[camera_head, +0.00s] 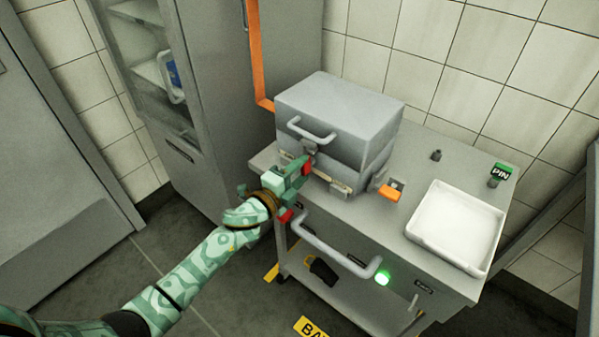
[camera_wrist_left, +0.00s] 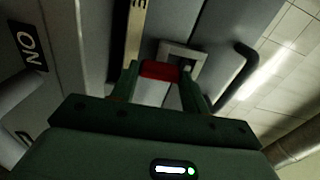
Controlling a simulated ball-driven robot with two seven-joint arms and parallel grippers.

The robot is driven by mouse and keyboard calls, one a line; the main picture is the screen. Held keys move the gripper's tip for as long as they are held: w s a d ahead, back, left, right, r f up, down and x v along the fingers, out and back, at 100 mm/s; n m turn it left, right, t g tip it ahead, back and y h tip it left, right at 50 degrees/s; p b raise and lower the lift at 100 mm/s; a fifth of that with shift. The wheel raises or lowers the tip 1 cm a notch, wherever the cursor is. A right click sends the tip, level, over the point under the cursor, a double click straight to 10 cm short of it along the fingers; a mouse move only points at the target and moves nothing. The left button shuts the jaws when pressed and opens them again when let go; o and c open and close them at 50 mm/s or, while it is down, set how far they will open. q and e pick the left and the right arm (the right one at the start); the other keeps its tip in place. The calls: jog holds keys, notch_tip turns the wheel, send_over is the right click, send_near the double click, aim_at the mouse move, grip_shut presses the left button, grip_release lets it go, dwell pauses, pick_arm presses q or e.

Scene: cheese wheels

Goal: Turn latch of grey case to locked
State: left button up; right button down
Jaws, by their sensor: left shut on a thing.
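The grey case (camera_head: 340,105) stands closed on the cart, with a grey handle (camera_head: 312,131) on its front. Its latch (camera_head: 309,148) is on the front below the handle, partly hidden by my gripper. My left gripper (camera_head: 304,165) is at the case front and shut on the latch. In the left wrist view, a red-topped piece (camera_wrist_left: 158,71) sits between the two fingers, in front of a pale square plate (camera_wrist_left: 185,55) on the case. I cannot tell the latch's exact angle. My right gripper is not in view.
The cart top (camera_head: 400,240) holds a white tray (camera_head: 455,228) at right, a green PIN tag (camera_head: 502,171) and a small dark knob (camera_head: 436,155). The cart's front rail (camera_head: 330,250) lies below the gripper. A cabinet (camera_head: 215,90) stands at left.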

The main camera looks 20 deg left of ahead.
pick_arm(q)
jog(key=shift+f+m, duration=0.1)
jog(key=shift+m, duration=0.3)
jog(key=o, duration=1)
jog(key=shift+s, duration=0.1)
jog(key=p+v, duration=0.2)
jog(key=v, duration=1.4)
jog(key=shift+s, duration=0.1)
